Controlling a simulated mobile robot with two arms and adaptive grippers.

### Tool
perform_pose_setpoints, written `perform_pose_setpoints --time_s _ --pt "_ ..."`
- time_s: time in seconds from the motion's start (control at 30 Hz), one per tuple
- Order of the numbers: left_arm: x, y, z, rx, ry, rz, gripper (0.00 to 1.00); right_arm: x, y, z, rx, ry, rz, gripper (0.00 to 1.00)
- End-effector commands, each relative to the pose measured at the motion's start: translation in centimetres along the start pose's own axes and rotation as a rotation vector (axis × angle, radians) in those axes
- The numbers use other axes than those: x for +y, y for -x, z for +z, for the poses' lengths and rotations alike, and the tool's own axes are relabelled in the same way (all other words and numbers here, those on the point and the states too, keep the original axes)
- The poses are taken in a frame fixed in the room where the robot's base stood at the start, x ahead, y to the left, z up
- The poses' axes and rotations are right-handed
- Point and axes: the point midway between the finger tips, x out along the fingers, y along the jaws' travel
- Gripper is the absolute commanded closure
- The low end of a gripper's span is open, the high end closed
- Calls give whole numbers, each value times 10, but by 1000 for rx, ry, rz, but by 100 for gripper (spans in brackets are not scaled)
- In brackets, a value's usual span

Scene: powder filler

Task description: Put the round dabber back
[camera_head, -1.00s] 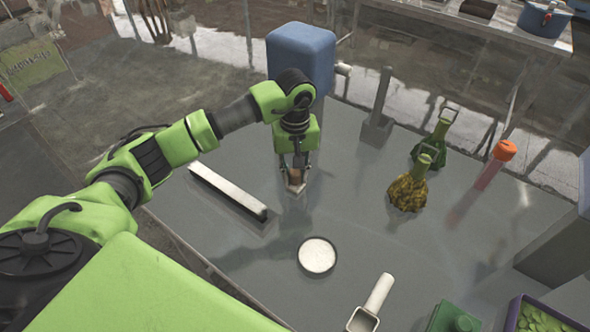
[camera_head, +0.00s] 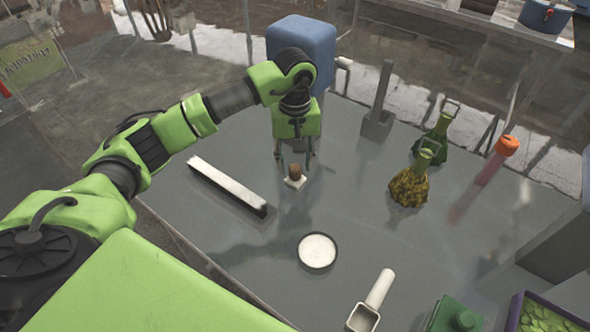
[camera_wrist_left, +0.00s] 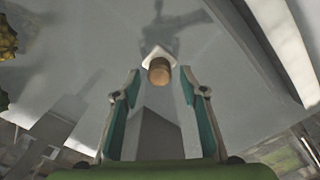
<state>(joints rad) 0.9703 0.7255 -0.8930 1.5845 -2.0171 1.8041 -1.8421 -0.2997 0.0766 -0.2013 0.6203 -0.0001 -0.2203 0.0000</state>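The round dabber (camera_head: 295,175) stands on the grey table, a brown rounded handle on a pale square-looking base. In the left wrist view the dabber (camera_wrist_left: 159,70) shows just past the fingertips, between them in the picture, with clear space on both sides. My left gripper (camera_head: 295,155) is open above it, fingers pointing down; its spread fingers also show in the left wrist view (camera_wrist_left: 160,85). Nothing is held. My right gripper does not show.
A long white bar (camera_head: 228,185) lies left of the dabber. A round dish of white powder (camera_head: 317,251) and a scoop (camera_head: 371,304) are nearer. A blue container (camera_head: 301,50) stands behind; flasks (camera_head: 409,186) stand to the right. The table's middle is clear.

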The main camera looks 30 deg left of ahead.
Motion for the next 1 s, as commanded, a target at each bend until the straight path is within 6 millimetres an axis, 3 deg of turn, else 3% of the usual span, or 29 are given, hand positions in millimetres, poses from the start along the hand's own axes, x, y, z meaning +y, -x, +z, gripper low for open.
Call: perform_pose_setpoints --time_s 0.23,0.43,0.6,1.0 --pt "1 53 -1 6 -1 4 61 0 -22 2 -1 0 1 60" --pt "1 83 0 2 0 2 61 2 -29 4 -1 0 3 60" --pt "0 92 0 0 -1 0 61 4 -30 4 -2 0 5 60" --pt "0 93 0 0 -1 0 61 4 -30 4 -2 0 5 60"
